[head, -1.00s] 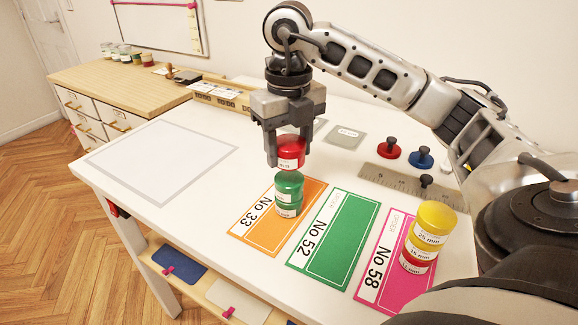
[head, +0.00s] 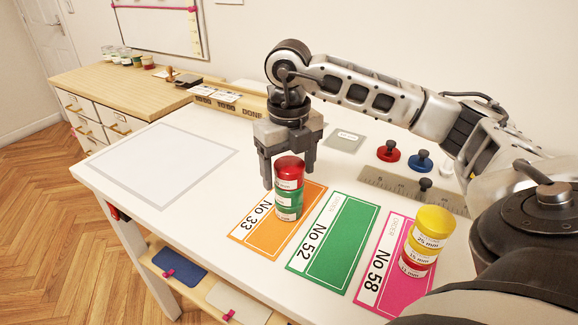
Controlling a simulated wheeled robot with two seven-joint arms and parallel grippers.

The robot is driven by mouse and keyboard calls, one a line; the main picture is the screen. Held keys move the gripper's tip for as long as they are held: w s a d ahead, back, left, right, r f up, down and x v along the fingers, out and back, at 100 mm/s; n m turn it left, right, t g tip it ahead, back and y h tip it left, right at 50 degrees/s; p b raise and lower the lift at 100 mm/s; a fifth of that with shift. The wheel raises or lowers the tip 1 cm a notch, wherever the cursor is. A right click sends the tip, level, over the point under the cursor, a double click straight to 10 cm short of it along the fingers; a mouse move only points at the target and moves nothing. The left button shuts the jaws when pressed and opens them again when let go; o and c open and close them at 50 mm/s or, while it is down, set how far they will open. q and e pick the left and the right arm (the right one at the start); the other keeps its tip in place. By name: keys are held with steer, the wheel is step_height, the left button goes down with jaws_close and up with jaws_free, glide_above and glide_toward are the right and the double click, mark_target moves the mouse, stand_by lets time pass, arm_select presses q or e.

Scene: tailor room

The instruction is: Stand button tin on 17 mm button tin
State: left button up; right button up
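A red button tin (head: 289,167) with a white label stands upright on the green tin or tins (head: 289,200) below it, forming one column. The size print on these labels is too small to read. The column stands on the orange No 33 card (head: 258,237). My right gripper (head: 289,178) is open, its fingers apart just behind the column, which partly covers the space between them. I see no tin held in it. My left gripper is not in view.
The green No 52 card (head: 337,240) is bare. The pink No 58 card (head: 374,283) bears a stack of yellow and red tins (head: 430,236). A ruler (head: 390,184) and red (head: 388,152) and blue (head: 420,161) knobbed weights lie behind. The outlined square (head: 160,160) at left is empty.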

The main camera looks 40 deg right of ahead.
mark_target(289, 163)
steer(key=shift+r, duration=0.35)
steer(key=shift+w+r, duration=0.1)
steer(key=shift+r, duration=0.2)
arm_select(q)
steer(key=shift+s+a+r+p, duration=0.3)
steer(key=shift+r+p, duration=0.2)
steer(key=shift+p, duration=1)
arm_select(e)
step_height(289, 163, up, 11)
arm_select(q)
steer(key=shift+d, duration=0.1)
